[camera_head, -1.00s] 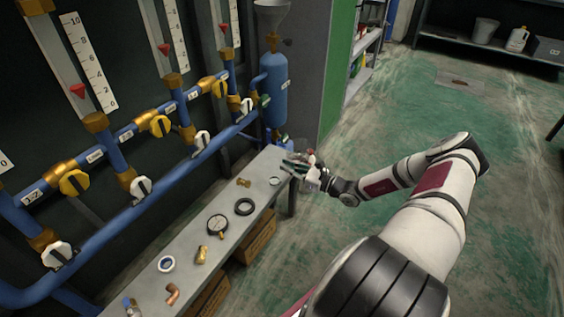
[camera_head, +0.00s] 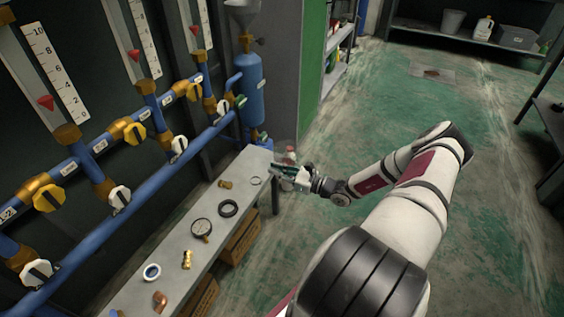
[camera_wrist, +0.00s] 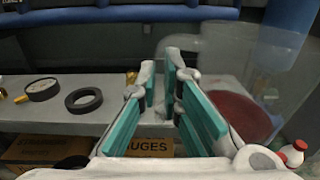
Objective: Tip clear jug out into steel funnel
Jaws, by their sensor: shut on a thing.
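The clear jug (camera_wrist: 212,48) fills the right side of the wrist view, see-through, with dark red liquid (camera_wrist: 238,116) low in it. My gripper (camera_wrist: 172,84) is shut on the jug, with the teal finger pads just left of its body; the exact place of the grip is hard to make out. In the head view my gripper (camera_head: 280,171) is at the far end of the bench, and the jug is too faint to outline. The steel funnel (camera_head: 243,14) is at the top of that view, above a blue cylinder, well beyond and higher than my gripper.
The grey bench (camera_head: 190,243) holds a black ring (camera_head: 228,208), a gauge (camera_head: 202,228) and brass fittings. Blue pipes with valves run along the wall. The blue cylinder (camera_head: 249,84) stands past the bench end. A red-capped bottle (camera_wrist: 293,153) shows low right.

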